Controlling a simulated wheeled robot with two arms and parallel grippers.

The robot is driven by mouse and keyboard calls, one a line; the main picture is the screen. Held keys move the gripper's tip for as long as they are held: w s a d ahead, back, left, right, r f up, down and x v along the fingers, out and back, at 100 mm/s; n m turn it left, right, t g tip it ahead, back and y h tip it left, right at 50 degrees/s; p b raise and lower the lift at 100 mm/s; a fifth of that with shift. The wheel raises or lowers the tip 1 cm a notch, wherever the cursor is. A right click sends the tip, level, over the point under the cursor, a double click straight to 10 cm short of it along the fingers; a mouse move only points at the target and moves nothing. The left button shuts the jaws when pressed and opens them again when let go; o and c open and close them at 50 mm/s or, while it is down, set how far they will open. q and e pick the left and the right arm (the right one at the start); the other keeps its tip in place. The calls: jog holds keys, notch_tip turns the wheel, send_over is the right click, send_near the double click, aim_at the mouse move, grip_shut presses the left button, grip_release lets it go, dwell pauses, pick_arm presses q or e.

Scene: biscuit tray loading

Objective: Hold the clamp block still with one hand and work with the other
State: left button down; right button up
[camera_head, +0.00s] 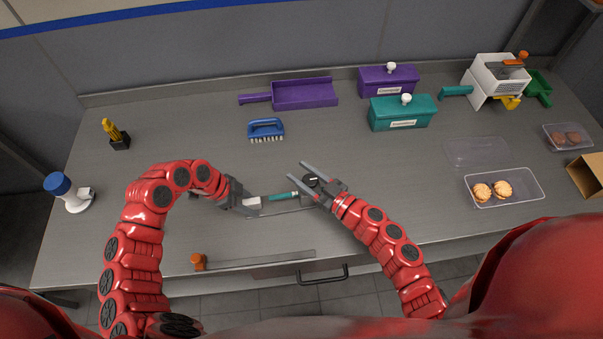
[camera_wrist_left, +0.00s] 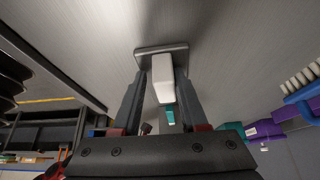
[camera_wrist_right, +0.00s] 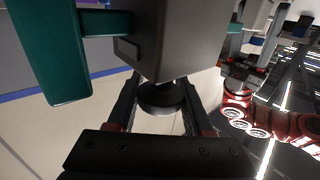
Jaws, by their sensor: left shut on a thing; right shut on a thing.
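My left gripper (camera_head: 250,203) is shut on a white block (camera_wrist_left: 163,80), which has a grey plate (camera_wrist_left: 161,48) across its far end. The white block also shows in the head view (camera_head: 253,202). My right gripper (camera_head: 308,179) is shut on a dark round knob (camera_wrist_right: 161,98) beside a dark grey block (camera_wrist_right: 178,38). A teal bar (camera_head: 283,196) lies between the two grippers. In the right wrist view a teal piece (camera_wrist_right: 48,50) joins the grey block's side. Which piece is the clamp block, and how the white and grey blocks connect, I cannot tell.
A blue brush (camera_head: 266,129) and a purple scoop (camera_head: 305,93) lie behind the grippers. Purple (camera_head: 388,80) and teal (camera_head: 402,112) lidded boxes stand further right. A clear tray (camera_head: 505,187) with biscuits lies at the right. A long grey strip (camera_head: 262,259) lies along the front edge.

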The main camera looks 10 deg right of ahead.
jog(key=shift+s+a+f, duration=0.15)
jog(key=shift+f, duration=0.05)
grip_shut()
jog(key=shift+a+f+n+g+y, duration=0.1)
jog(key=shift+n+g+y, duration=0.2)
jog(key=shift+y, duration=0.1)
jog(key=shift+s+a+g, duration=0.1)
jog(key=shift+s+g, duration=0.05)
jog(key=shift+g, duration=0.15)
jog(key=n+g+y, duration=0.2)
jog(key=g, duration=0.1)
jog(key=n+g+y, duration=0.1)
jog(key=n, duration=0.1)
jog(key=shift+s+a+g+y, duration=0.3)
jog(key=shift+s+g, duration=0.05)
jog(key=shift+g, duration=0.05)
jog(key=shift+s+n+g+y, duration=0.2)
jog(key=shift+n+g+y, duration=0.4)
jog(key=shift+n+g, duration=1.5)
jog(key=shift+g, duration=0.7)
jog(key=shift+d, duration=0.1)
jog(key=shift+s+n+g, duration=0.2)
jog(key=shift+n+g, duration=0.1)
jog(key=shift+g, duration=0.3)
